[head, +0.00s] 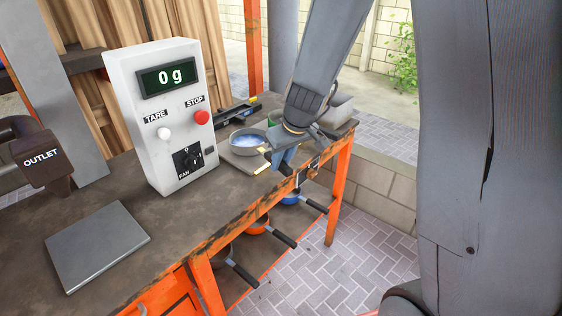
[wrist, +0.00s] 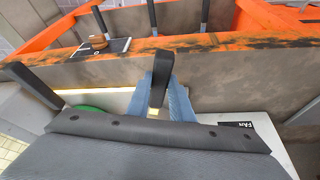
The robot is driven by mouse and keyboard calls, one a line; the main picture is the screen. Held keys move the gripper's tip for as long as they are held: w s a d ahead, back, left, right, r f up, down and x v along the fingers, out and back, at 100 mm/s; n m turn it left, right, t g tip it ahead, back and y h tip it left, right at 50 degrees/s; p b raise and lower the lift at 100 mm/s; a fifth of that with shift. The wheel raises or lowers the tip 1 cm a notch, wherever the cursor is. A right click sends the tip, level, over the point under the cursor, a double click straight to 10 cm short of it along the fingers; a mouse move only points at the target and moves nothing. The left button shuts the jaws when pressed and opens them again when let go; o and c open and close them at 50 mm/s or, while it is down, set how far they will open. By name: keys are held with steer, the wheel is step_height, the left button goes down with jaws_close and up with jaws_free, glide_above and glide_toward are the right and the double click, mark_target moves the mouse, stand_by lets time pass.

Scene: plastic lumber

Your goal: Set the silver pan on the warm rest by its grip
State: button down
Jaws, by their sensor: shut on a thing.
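The silver pan (head: 248,139) is a round grey pan with a bluish filling, at the back right of the bench in the head view. It appears level over a pale flat plate (head: 243,160) with a yellowish front edge, likely the warm rest. I cannot tell whether it touches the plate. My gripper (head: 284,157), with blue fingers, is beside the pan on its right. In the wrist view my gripper (wrist: 160,103) is shut on the pan's black grip (wrist: 161,72), which points towards the bench's front edge. The pan's bowl is hidden there.
A white control box (head: 160,120) reading 0 g stands left of the pan. A bare metal scale plate (head: 97,243) lies at front left. A grey bin (head: 338,108) and a green thing are behind my gripper. Several pans, one orange (head: 257,226), sit on the lower shelf, handles jutting out.

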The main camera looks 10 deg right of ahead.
steer(key=c, duration=1.5)
jaws_free()
steer(key=shift+s, duration=0.1)
steer(key=v, duration=0.7)
steer(key=shift+r, duration=0.1)
steer(key=shift+s, duration=0.25)
steer(key=s+f+m+g, duration=0.1)
steer(key=s, duration=0.5)
steer(key=s+d+f+m+g+h, duration=0.1)
steer(key=s+f, duration=0.1)
steer(key=s, duration=0.4)
steer(key=s+d+f+m+g, duration=0.1)
steer(key=s+f+m, duration=0.1)
steer(key=s, duration=0.4)
steer(key=shift+s+d+g+h, duration=0.25)
steer(key=shift+g+h, duration=0.05)
